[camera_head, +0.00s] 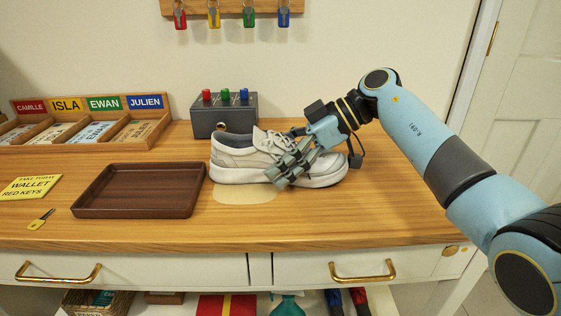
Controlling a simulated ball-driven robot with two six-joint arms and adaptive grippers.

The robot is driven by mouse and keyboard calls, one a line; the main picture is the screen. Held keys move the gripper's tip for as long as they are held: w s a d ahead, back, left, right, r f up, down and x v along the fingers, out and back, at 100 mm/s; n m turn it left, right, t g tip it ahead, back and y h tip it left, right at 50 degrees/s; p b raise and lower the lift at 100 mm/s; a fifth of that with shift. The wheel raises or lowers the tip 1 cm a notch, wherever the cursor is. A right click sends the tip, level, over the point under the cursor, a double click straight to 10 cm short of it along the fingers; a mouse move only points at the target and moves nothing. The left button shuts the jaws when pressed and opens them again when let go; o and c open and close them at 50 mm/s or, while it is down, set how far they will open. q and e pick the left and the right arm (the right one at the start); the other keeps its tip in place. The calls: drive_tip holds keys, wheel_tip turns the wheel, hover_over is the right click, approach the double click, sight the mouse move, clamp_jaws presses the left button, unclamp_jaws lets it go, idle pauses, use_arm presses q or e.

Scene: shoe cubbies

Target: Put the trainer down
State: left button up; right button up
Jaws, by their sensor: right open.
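A grey-and-white trainer (237,158) is on the wooden tabletop, upright, with its heel to the left and its toe to the right. A pale oval patch (243,194) shows on the wood just in front of it. My right gripper (285,178) is open at the trainer's near side and upper, its fingers overlapping the middle of the shoe. The far finger is partly hidden, and I cannot tell whether the fingers touch the shoe. My left gripper is out of view.
An empty dark brown tray (135,211) lies left of the trainer. A grey box with coloured knobs (224,116) stands behind it. A named sorter (88,123), a yellow note (32,187) and a small yellow key (41,219) are at left. The tabletop right of the shoe is clear.

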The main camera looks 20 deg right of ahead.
drive_tip(key=shift+r, duration=0.1)
drive_tip(key=c, duration=1.5)
